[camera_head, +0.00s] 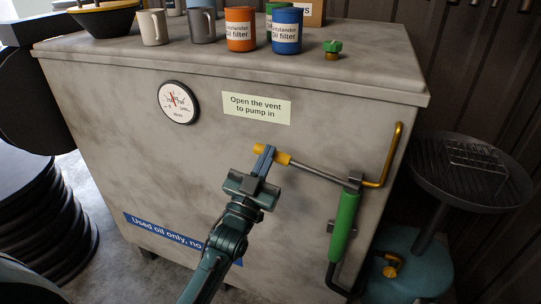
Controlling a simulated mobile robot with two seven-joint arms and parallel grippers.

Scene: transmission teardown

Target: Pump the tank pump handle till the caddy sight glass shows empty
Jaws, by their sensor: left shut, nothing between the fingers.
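The tank pump has a green cylinder (343,225) on the right of the tank's front. Its handle is a metal rod (318,172) reaching left to a yellow grip (281,158). My left gripper (265,159) is shut at the yellow grip, with its fingers overlapping it in the picture and nothing held between them. Whether they touch the grip I cannot tell. The teal caddy (408,275) stands on the floor at the right under a dark round pan (427,172). I cannot make out its sight glass. My right gripper is not in view.
The grey tank (150,130) carries a round gauge (178,102), a vent label (256,107) and a yellow pipe (394,150). Mugs, orange (240,30) and blue (286,32) filter cans and a green-topped brass cap (333,49) stand on top. Black round stacked shapes are at left.

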